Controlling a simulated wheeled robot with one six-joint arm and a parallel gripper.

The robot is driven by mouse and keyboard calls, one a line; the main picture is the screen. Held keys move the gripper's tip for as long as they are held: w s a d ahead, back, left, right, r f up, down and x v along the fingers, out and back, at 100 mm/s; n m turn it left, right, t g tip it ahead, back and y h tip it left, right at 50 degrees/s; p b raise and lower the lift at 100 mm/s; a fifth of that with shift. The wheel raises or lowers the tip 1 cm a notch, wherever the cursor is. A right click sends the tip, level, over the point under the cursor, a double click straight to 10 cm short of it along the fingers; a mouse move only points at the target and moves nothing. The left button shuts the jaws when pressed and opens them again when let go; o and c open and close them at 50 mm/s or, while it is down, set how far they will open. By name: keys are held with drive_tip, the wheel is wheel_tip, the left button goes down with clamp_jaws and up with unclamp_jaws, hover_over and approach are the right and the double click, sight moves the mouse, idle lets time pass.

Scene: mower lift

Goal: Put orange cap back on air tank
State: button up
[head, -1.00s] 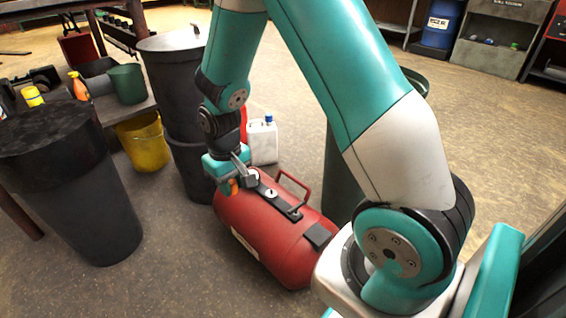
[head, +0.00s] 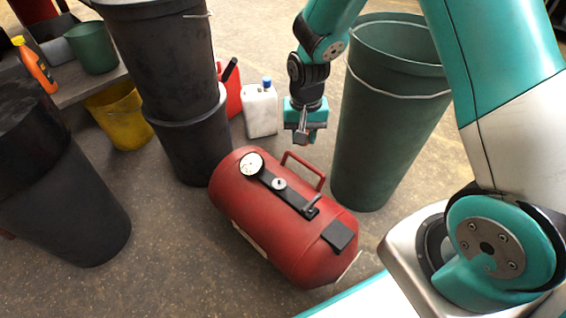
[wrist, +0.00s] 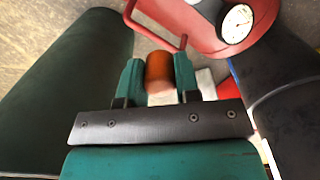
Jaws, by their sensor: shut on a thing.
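The red air tank (head: 265,222) lies on the floor in the middle of the head view, with a round white gauge (head: 251,164), a black top strip and a red handle (head: 303,168). My gripper (head: 305,138) is above and behind the tank's handle side, apart from it. In the wrist view my gripper (wrist: 160,75) is shut on the orange cap (wrist: 158,72), which sits between its two teal fingers. In that view the tank (wrist: 190,22) and its gauge (wrist: 238,23) show at the top, beyond the cap. In the head view the cap is mostly hidden by the gripper.
A tall green bin (head: 385,130) stands close to the right of my gripper. Stacked black bins (head: 165,70), a white jug (head: 261,110) and a red can (head: 229,92) stand behind the tank. A yellow bucket (head: 121,115) is at left. Floor in front of the tank is clear.

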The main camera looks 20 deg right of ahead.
sight(279, 179)
drive_tip(key=a+f+m+b, duration=0.1)
drive_tip(key=a+f+m, duration=0.1)
drive_tip(key=w+a+f+m+b, duration=0.1)
drive_tip(key=a+f+m, duration=0.1)
drive_tip(key=f, duration=0.1)
drive_tip(key=a+f+m+b, duration=0.2)
drive_tip(key=f+m, duration=0.1)
drive_tip(key=shift+w+f, duration=0.15)
wheel_tip(279, 179, down, 6)
drive_tip(key=b, duration=0.5)
drive_tip(key=shift+b, duration=0.4)
drive_tip(key=shift+r, duration=0.2)
drive_tip(key=shift+r+p, duration=0.1)
drive_tip(key=shift+p, duration=0.3)
drive_tip(key=shift+p, duration=0.35)
idle(0.3)
drive_tip(key=shift+r+p, duration=0.4)
drive_tip(key=shift+p, duration=0.2)
drive_tip(key=shift+r+p, duration=0.35)
drive_tip(key=shift+p, duration=0.3)
idle(0.4)
